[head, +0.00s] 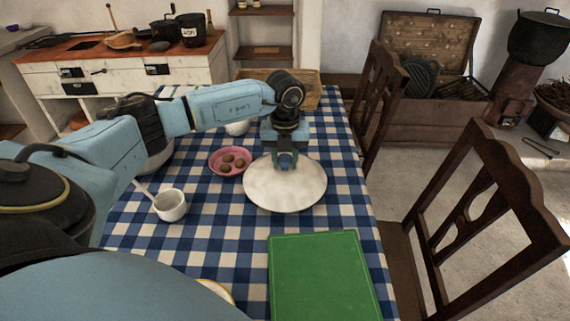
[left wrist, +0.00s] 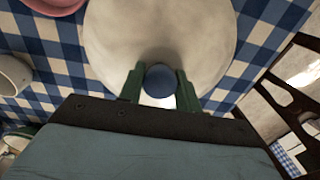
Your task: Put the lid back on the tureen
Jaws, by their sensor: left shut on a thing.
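The lid (head: 285,190) is a wide, round, off-white dome with a blue knob (left wrist: 160,82). It is over the right-middle part of the checked table and fills the top of the left wrist view (left wrist: 160,30). My left gripper (head: 286,160) is above it, with its green fingers (left wrist: 160,88) shut on the knob from both sides. I cannot tell whether the lid touches the cloth. A large pale vessel (head: 157,163), perhaps the tureen, stands at the table's left, mostly hidden behind my left arm. My right gripper is not in view.
A pink bowl (head: 230,161) with several brown things is just left of the lid. A white cup (head: 171,206) with a spoon is farther left. A green book or board (head: 322,277) lies in front. Wooden chairs (head: 500,190) line the right side.

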